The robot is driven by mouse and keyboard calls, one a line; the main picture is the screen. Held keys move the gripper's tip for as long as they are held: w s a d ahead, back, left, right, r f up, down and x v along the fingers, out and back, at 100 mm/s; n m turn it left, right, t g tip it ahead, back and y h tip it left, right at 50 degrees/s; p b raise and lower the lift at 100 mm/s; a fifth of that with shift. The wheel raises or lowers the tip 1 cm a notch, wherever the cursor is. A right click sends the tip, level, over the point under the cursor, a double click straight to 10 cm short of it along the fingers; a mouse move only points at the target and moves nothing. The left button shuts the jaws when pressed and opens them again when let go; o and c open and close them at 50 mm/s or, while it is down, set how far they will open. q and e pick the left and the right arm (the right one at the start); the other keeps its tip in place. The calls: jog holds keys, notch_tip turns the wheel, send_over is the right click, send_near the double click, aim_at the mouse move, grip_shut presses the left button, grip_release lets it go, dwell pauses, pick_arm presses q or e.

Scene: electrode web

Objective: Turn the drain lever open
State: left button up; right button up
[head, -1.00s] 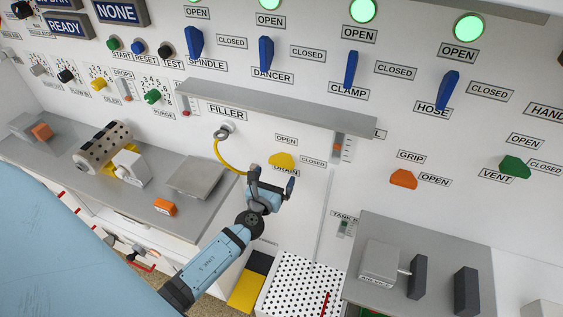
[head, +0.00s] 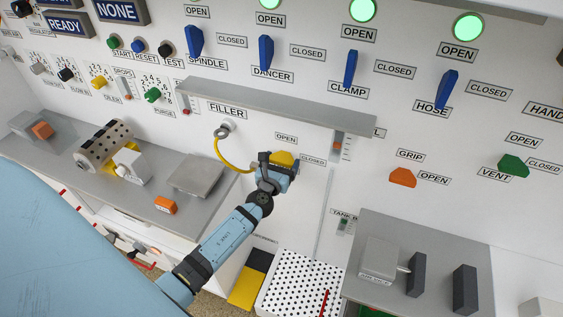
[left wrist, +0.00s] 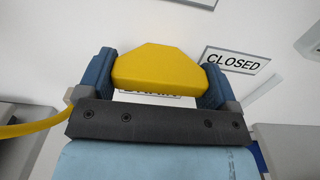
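In the left wrist view the yellow knob (left wrist: 158,67) fills the space between the two blue fingers of my left gripper (left wrist: 158,80). No clear gap shows on either side, but I cannot tell whether the fingers press on it. In the head view my left gripper (head: 275,164) is at the knob and covers part of it. An OPEN label (head: 286,138) is above the knob and a CLOSED label (head: 313,160) is to its right. My right gripper is not in view.
A yellow hose (head: 226,160) hangs from the filler port left of the knob. A grey shelf (head: 275,104) juts out above. A grey plate (head: 197,174) lies on the left ledge. A white perforated box (head: 298,283) is below. An orange grip lever (head: 403,177) is to the right.

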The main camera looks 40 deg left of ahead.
pick_arm(q)
jog(key=n+b, duration=0.2)
jog(key=n, duration=0.1)
jog(key=shift+d+f+n, duration=0.1)
jog(key=shift+f+n, duration=0.1)
jog(key=shift+n, duration=0.1)
jog(key=n+b, duration=0.2)
jog(key=n, duration=0.1)
jog(key=shift+d+r+n, duration=0.1)
jog(key=shift+n, duration=0.3)
jog(key=shift+n+b, duration=0.5)
jog(key=shift+n, duration=0.4)
jog(key=n+b, duration=0.1)
jog(key=n, duration=0.2)
jog(key=shift+r+n, duration=0.15)
jog(key=shift+n, duration=0.15)
jog(key=n, duration=0.3)
jog(key=shift+r+b, duration=0.1)
jog(key=shift+b, duration=0.25)
jog(key=shift+n, duration=1.2)
